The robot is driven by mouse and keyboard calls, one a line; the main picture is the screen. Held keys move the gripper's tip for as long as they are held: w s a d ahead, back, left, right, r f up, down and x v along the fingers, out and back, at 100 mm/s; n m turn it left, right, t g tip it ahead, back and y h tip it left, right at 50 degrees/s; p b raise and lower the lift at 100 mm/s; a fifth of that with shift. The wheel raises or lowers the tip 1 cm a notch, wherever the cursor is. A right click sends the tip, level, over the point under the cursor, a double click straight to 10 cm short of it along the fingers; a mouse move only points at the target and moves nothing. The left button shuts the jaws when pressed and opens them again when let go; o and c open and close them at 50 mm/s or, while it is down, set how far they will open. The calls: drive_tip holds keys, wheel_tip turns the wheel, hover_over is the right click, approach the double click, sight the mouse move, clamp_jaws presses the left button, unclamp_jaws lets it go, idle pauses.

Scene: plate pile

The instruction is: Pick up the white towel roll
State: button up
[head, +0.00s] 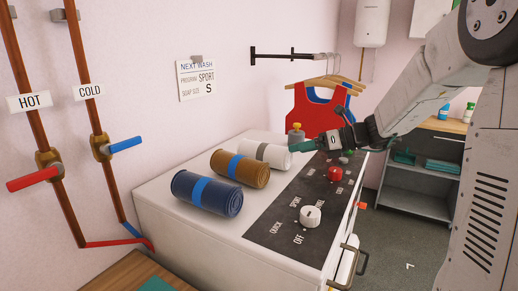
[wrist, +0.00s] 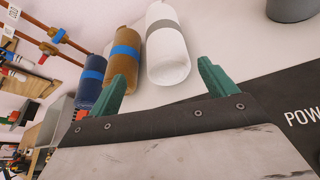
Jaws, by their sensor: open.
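The white towel roll (head: 264,153) lies on top of the washing machine, with a grey band around its middle. It is the farthest of three rolls in the head view. In the wrist view the white roll (wrist: 168,60) lies just ahead of my gripper (wrist: 160,85), its near end facing the space between the green fingers. My gripper (head: 300,145) is open and empty, just right of the white roll in the head view. From these views I cannot tell whether a finger touches the roll.
A brown roll (head: 239,170) with a blue band lies beside the white one, and a dark blue roll (head: 207,192) lies nearer. A control panel (head: 280,225) has a white knob (head: 310,216) and a red button (head: 334,173). A yellow-topped object (head: 296,132) stands behind my gripper.

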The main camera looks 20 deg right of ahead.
sight(279, 153)
drive_tip(key=w+a, duration=0.1)
drive_tip(key=w+a+f, duration=0.1)
drive_tip(key=shift+w, duration=0.3)
drive_tip(key=x, duration=0.5)
drive_tip(key=shift+d+f, duration=0.1)
drive_tip(key=shift+f, duration=0.15)
drive_tip(key=shift+s, duration=0.1)
drive_tip(key=c, duration=1.2)
